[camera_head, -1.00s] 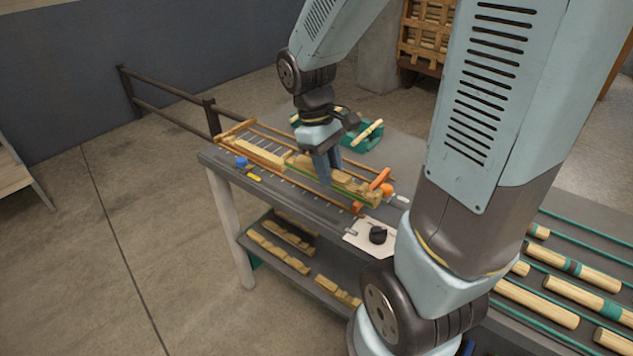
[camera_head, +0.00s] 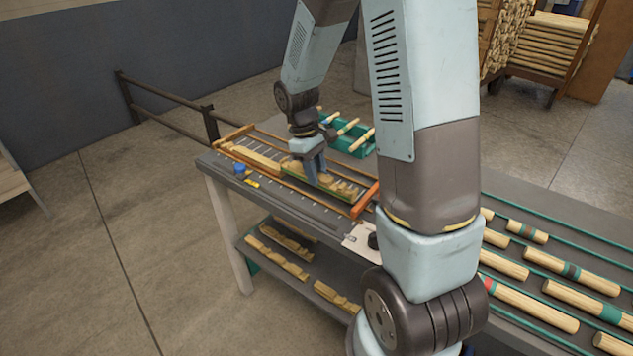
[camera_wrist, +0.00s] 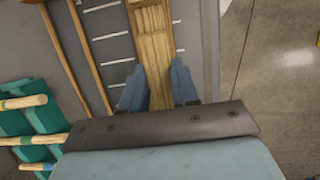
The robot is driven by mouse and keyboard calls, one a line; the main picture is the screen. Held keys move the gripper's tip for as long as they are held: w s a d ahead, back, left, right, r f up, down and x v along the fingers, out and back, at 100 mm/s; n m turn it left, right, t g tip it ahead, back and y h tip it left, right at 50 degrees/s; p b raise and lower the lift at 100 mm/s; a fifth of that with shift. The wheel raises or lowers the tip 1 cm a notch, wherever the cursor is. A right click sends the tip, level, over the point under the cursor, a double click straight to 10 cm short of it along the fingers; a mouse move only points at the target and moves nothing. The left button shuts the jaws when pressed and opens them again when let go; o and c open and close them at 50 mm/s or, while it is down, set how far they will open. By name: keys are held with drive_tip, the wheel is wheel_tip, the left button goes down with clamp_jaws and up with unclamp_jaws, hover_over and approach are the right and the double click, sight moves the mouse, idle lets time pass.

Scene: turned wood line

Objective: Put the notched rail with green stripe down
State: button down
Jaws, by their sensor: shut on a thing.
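My gripper (camera_head: 315,181) is shut on the notched rail with green stripe (camera_head: 339,187), a light wooden bar with cut notches and a green line along its near side. The rail is over the slatted wooden frame on the bench, in line with another wooden rail (camera_head: 253,154) at its left. I cannot tell whether it touches the frame. In the wrist view my gripper's blue fingers (camera_wrist: 157,90) stand either side of the pale rail (camera_wrist: 153,45); the stripe does not show there.
An orange bar (camera_head: 364,200) closes the frame's right end. A green tray (camera_head: 357,145) with several turned sticks stands behind. A blue object (camera_head: 239,169) and a yellow one (camera_head: 252,183) lie at the bench's front left. More notched rails (camera_head: 277,257) lie on the lower shelf.

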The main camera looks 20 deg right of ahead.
drive_tip(key=shift+w+f, duration=0.4)
drive_tip(key=shift+f, duration=0.05)
drive_tip(key=shift+w+f, duration=0.1)
drive_tip(key=shift+f, duration=1.5)
drive_tip(key=c, duration=0.8)
unclamp_jaws()
drive_tip(key=shift+c, duration=0.2)
drive_tip(key=v, duration=1.1)
drive_tip(key=shift+r, duration=0.9)
drive_tip(key=s+d+r+m+t+y, duration=0.1)
drive_tip(key=s+r+m+t, duration=0.2)
drive_tip(key=s+r, duration=0.5)
drive_tip(key=s+d+r+m+t, duration=0.1)
drive_tip(key=s+r+m+t, duration=0.2)
drive_tip(key=s, duration=1.1)
drive_tip(key=shift+s+r+m+t+y, duration=0.35)
drive_tip(key=shift+r+t, duration=0.75)
drive_tip(key=shift+r, duration=1.55)
